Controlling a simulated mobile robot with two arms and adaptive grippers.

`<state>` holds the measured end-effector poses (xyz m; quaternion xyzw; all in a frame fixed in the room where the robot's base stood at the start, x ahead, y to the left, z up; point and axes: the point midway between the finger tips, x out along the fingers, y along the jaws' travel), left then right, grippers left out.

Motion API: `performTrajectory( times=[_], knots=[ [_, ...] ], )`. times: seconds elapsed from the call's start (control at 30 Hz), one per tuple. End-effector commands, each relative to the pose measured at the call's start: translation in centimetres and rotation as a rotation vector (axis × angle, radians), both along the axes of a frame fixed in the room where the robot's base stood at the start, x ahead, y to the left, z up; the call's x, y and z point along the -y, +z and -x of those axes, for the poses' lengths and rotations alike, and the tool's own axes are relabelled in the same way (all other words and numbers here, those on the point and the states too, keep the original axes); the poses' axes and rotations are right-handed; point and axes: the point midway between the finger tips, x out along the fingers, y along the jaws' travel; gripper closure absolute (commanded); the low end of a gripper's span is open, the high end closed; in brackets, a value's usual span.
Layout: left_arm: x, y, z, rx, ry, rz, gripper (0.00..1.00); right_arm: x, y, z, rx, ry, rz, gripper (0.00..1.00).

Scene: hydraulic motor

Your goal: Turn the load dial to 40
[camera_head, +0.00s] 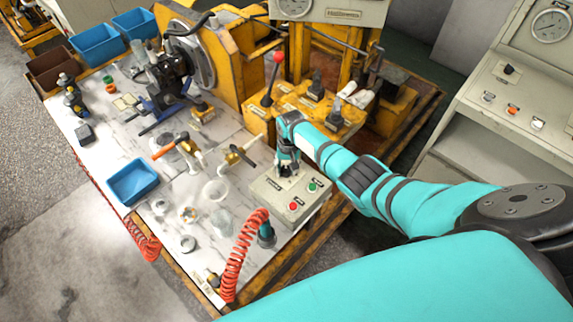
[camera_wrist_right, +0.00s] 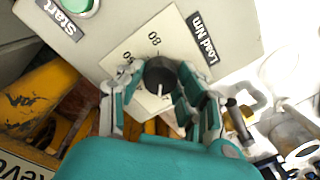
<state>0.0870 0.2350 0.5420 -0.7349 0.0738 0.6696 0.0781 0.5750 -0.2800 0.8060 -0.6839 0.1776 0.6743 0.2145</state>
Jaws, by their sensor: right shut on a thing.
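The load dial (camera_wrist_right: 160,72) is a black round knob on a pale scale plate, labelled "Load Nm" in the right wrist view. A white pointer mark shows on its lower side in that view. The number 80 is readable above the knob; other numbers are partly covered by my fingers. My right gripper (camera_wrist_right: 155,92) is shut on the dial, with fingers on both sides of it. In the head view my right gripper (camera_head: 288,163) reaches down onto the grey control box (camera_head: 268,190), and the dial is mostly hidden there. My left gripper is not in view.
A green start button (camera_head: 312,187) and a red button (camera_head: 293,206) sit on the box beside the dial. A coiled red hose (camera_head: 240,258) stands in front. A red-knobbed lever (camera_head: 270,80) rises behind. A blue tray (camera_head: 133,181) and several parts lie on the table left.

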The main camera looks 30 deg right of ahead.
Motion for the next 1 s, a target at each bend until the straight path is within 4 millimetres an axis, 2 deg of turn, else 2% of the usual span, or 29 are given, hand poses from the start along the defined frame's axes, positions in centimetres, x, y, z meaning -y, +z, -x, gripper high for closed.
performTrajectory(
  times=[0.2,0.6,1.0],
  knots=[
    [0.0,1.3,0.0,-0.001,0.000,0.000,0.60,-0.1,0.3,0.0,0.000,-0.206,-0.001,0.97],
    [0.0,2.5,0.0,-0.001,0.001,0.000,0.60,-0.2,0.2,-0.1,0.001,-0.572,-0.001,0.97],
    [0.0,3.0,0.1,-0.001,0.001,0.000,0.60,-0.1,0.1,-0.1,0.002,-0.809,0.001,0.97]
  ],
)
